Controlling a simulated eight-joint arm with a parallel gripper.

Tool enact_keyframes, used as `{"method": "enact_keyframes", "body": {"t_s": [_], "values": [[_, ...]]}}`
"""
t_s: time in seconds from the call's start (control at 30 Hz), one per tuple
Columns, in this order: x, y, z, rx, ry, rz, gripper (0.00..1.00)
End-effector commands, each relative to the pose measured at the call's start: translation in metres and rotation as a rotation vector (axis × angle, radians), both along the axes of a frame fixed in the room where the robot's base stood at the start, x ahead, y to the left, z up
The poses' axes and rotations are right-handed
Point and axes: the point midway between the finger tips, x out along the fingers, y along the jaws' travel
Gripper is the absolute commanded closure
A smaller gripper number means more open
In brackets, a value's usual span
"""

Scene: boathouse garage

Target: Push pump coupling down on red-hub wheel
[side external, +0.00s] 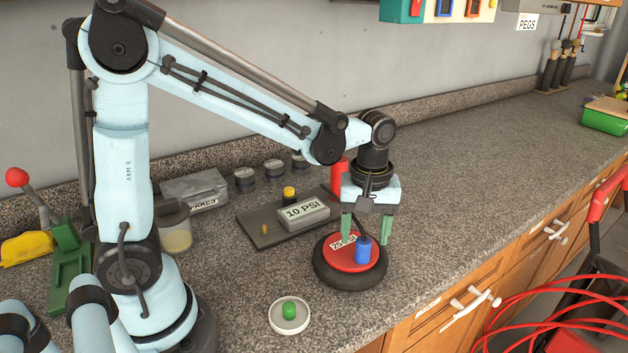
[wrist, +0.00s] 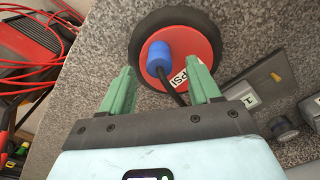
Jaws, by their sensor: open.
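The red-hub wheel (side external: 334,255) lies flat on the counter, with a black tyre and a white label reading PSI on its hub. It also shows in the wrist view (wrist: 205,40). The blue pump coupling (side external: 363,249) stands on the red hub, with a dark hose running from it; in the wrist view the coupling (wrist: 158,58) is seen from above. I cannot tell how far it is seated. My gripper (side external: 367,228) is open above the wheel, its green fingers spread around or just behind the coupling. In the wrist view the gripper (wrist: 160,78) holds nothing.
A white dish with a green piece (side external: 289,310) lies in front. Red hose (side external: 550,310) hangs beyond the counter edge.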

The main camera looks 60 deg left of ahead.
Motion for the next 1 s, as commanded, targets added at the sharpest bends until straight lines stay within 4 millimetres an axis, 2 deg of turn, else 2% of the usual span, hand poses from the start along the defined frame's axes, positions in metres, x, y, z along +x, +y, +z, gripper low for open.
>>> {"method": "enact_keyframes", "body": {"t_s": [0.3, 0.5, 0.7, 1.0], "values": [[0.0, 0.0, 0.054, 0.0, 0.0, 0.0, 0.38], [0.0, -0.001, 0.079, 0.0, 0.0, 0.0, 0.38], [-0.001, -0.001, 0.09, 0.0, 0.0, 0.0, 0.38], [-0.001, 0.0, 0.092, -0.001, -0.003, -0.005, 0.38]]}}
